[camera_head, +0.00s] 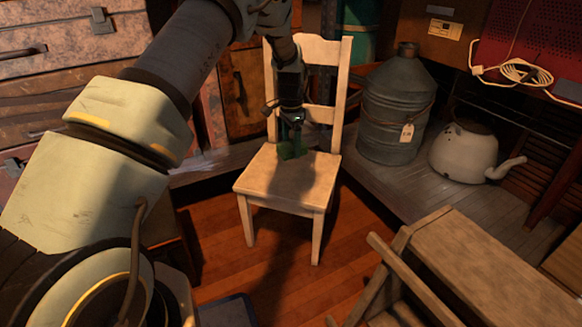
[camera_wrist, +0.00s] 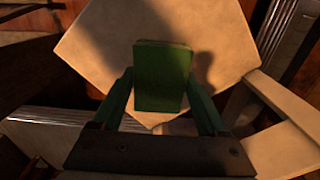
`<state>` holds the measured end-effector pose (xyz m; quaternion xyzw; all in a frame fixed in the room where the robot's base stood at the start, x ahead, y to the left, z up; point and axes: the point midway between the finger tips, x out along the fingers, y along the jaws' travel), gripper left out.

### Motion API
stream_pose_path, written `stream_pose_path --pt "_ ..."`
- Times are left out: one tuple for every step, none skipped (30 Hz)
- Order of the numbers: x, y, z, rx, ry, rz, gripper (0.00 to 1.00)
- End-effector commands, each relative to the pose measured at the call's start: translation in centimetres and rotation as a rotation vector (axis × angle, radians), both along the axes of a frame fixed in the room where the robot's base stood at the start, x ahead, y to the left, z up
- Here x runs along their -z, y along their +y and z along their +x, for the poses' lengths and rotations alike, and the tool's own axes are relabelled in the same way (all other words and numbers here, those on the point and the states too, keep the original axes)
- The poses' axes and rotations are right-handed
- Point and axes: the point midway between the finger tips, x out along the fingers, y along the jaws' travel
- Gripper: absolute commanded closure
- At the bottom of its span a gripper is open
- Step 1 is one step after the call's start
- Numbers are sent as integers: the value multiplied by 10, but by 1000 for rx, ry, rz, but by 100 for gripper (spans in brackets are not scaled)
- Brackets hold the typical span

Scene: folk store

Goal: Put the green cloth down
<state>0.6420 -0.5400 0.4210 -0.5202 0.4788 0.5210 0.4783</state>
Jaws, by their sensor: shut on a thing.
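The green cloth (camera_head: 292,149) is a small dark green folded block over the seat of a pale wooden chair (camera_head: 270,178). In the wrist view the cloth (camera_wrist: 162,76) sits between the two fingers of my gripper (camera_wrist: 162,98), which is shut on it. The chair seat (camera_wrist: 110,40) lies behind the cloth in that view, with a shadow to the cloth's right. In the head view my gripper (camera_head: 292,138) is just above the seat, in front of the chair's backrest. I cannot tell whether the cloth touches the seat.
A grey metal can (camera_head: 395,105) with a tag and a white kettle (camera_head: 463,150) stand on a low ledge to the right. A wooden bench-like piece (camera_head: 480,265) is at the lower right. Wooden drawers (camera_head: 50,50) are at the left. Bare floor (camera_head: 285,270) shows before the chair.

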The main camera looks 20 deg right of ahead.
Motion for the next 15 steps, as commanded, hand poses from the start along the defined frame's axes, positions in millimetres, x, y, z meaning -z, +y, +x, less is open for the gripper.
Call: stream_pose_path --pt "10 0 0 0 0 1 84" --pt "13 0 0 0 -1 1 84" --pt "16 0 0 0 -1 0 84" --pt "18 0 1 -1 -2 0 84" --pt "21 0 1 0 -2 0 84" --pt "25 0 0 0 -1 1 84" --pt "30 1 0 0 -1 1 84" --pt "35 1 0 0 0 1 84" --pt "42 1 0 0 0 2 84" --pt "48 1 0 0 0 2 84" --pt "53 0 0 0 0 1 84" --pt "58 0 0 0 -1 0 84" --pt "61 0 0 0 -1 0 84" --pt "63 0 0 0 -1 0 84" --pt "64 0 0 -1 -1 0 84"
